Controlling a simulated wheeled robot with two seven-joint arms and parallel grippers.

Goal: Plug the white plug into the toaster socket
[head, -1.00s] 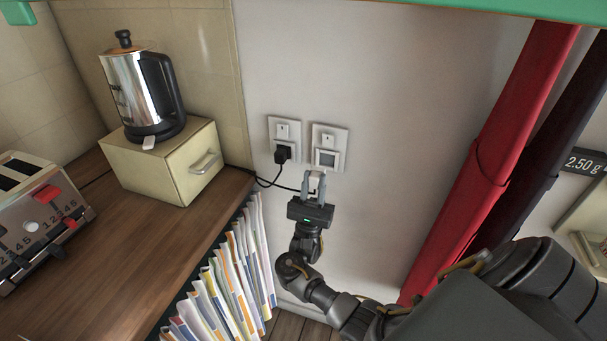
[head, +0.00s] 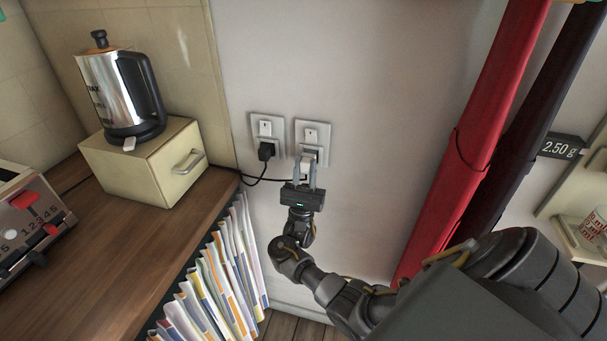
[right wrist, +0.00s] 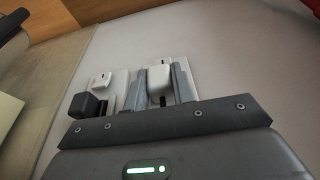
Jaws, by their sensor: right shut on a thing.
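The white plug (head: 306,167) is between the fingers of my right gripper (head: 306,176), which is shut on it. The plug is right at the lower part of the right wall socket (head: 325,133). I cannot tell whether it is apart from the socket face, touching it or partly in. In the right wrist view, a white block, seemingly the plug (right wrist: 159,88), shows between the fingers (right wrist: 159,88) in front of the plate. The toaster (head: 22,228) stands on the counter at the left edge, partly cut off. My left gripper is not in view.
A black plug (head: 266,151) sits in the left wall socket (head: 258,127), its black cable hanging close by. A kettle (head: 122,92) stands on a cream drawer box (head: 160,165).

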